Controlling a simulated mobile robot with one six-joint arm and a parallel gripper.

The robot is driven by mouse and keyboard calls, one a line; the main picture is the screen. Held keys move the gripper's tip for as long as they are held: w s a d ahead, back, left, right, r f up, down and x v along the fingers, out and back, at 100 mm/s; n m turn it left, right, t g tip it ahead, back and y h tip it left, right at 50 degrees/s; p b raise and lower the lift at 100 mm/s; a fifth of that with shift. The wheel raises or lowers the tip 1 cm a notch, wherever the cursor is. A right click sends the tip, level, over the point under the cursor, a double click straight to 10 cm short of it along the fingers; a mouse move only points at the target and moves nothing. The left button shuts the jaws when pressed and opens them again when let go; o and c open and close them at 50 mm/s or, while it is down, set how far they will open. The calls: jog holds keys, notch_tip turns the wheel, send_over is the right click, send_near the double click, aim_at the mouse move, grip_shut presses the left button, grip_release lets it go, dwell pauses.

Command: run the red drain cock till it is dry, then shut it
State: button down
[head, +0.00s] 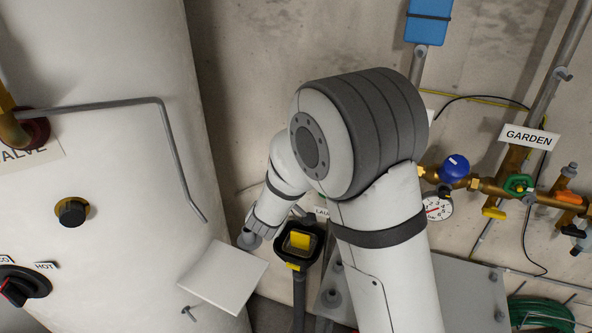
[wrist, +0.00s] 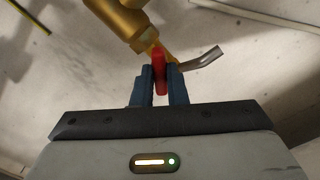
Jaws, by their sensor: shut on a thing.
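In the wrist view the red handle (wrist: 160,73) of the drain cock stands upright between the two blue fingers of my gripper (wrist: 162,82), which is shut on it. The cock's brass body (wrist: 124,22) comes in from the top of the picture. A short bent grey spout (wrist: 203,60) sticks out to the right of the handle. I see no stream at the spout's end, but the picture is small and dim. In the head view my arm hides the cock and the gripper.
In the head view a large white tank (head: 110,180) with a bent grey pipe (head: 168,120) fills the left. Brass pipework with a blue knob (head: 455,168), gauge (head: 437,208) and green handle (head: 519,185) is at right.

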jog(key=shift+f, duration=0.1)
jog(key=m+b, duration=0.4)
jog(key=shift+b, duration=0.3)
jog(key=shift+m+b, duration=2)
jog(key=shift+b, duration=0.3)
